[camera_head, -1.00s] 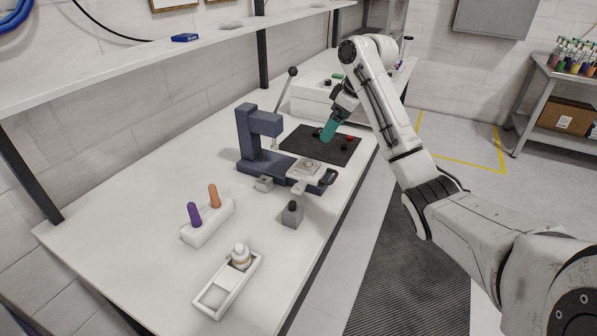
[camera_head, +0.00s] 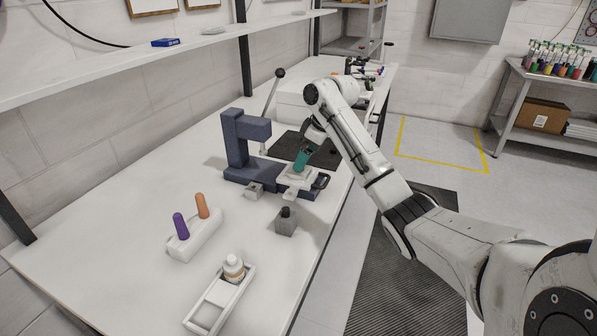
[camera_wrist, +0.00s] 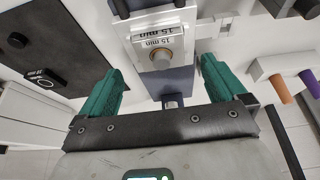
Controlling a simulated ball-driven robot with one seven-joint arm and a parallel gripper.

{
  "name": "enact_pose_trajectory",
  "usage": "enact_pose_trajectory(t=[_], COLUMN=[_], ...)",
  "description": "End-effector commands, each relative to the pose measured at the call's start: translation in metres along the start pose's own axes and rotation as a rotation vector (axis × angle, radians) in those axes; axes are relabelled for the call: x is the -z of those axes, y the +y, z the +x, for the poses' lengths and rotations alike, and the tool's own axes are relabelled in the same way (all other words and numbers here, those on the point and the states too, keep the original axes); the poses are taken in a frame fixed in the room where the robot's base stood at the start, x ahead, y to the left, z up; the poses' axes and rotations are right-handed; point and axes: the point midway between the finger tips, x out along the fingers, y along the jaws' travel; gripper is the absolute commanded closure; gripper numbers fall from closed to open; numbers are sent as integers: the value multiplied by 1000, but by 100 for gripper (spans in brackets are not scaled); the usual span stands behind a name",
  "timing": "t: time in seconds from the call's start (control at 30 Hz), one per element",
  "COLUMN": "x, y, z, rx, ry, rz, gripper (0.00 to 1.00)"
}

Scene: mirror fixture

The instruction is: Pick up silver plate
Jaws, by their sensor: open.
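A pale, silvery plate (camera_head: 290,180) lies on the base of the dark blue press fixture (camera_head: 236,150) on the bench. In the wrist view the plate (camera_wrist: 146,24) bears "15 min" labels and a small round metal piece (camera_wrist: 163,58). I cannot tell whether that round piece is part of the plate. My gripper (camera_head: 299,165) points down just over the plate, its teal fingers partly hiding it in the head view. In the wrist view my gripper (camera_wrist: 160,70) is open and empty, with its fingers apart on either side of the round piece.
A grey block with a black knob (camera_head: 286,222) stands in front of the fixture. A white holder with purple and orange handles (camera_head: 195,237) and a white tray with a bottle (camera_head: 210,312) are nearer. A black mat (camera_head: 290,146) lies behind. The bench's left side is clear.

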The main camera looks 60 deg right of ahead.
Motion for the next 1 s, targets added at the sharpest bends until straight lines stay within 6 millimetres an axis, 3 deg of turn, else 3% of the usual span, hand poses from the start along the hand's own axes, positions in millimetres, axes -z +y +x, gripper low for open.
enact_pose_trajectory(t=[0.3,0.57,1.0], x=[-2,-2,-2], y=[-1,-1,-1], z=[40,43,43], rx=[1,0,0], ry=[-1,-1,-1], rz=[0,0,0], gripper=[2,2,42])
